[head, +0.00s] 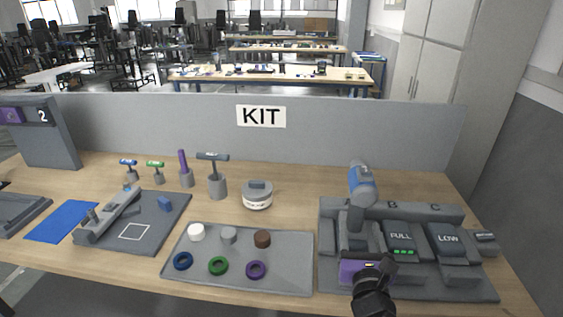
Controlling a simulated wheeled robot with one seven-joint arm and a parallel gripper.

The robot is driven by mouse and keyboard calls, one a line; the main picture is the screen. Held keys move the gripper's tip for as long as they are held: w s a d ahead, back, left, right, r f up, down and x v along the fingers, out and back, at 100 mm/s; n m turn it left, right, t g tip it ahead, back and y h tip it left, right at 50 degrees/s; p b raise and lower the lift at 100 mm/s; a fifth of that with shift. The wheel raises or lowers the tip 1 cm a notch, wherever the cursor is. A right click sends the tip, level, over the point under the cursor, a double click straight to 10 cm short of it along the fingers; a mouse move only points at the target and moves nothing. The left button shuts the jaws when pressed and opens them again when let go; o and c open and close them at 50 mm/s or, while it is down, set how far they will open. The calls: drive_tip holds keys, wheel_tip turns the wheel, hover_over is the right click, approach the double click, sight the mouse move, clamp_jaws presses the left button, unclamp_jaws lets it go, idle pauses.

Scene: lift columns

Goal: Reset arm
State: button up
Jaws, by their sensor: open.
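My gripper (383,266) is the dark shape at the lower right, low in front of the charging dock (470,282). Its jaws are open, though the fingers are small and dark here. It overlaps the right part of a purple block (356,270) at the foot of a blue and grey power tool (362,186). I cannot tell whether it touches the block. The tool stands upright at the dock's left bay, apart from my gripper. The dock's other bays hold a block marked FULL (399,238) with green lights and one marked LOW (446,239).
A grey tray (291,283) with rings and round pieces lies left of the dock. A round white and grey container (257,196), tools in holders (217,187) and a dark fixture board (170,220) stand farther left. A grey partition (350,135) closes the table's back.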

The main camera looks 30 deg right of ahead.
drive_tip(key=shift+w+a+r+m, duration=0.2)
drive_tip(key=shift+a+m, duration=0.1)
drive_tip(key=shift+m, duration=0.8)
drive_tip(key=s+a+m+t+y, duration=0.3)
drive_tip(key=s+a+m+y, duration=0.3)
drive_tip(key=s+a+m, duration=0.75)
drive_tip(key=s+a+f+m+g+y, duration=0.1)
drive_tip(key=s+a+m+y, duration=0.1)
drive_tip(key=s+m, duration=0.4)
drive_tip(key=s+a+f+m+g+y, duration=0.2)
drive_tip(key=s+a+m, duration=0.2)
drive_tip(key=s, duration=1)
drive_tip(key=m, duration=0.3)
drive_tip(key=shift+s+a, duration=0.25)
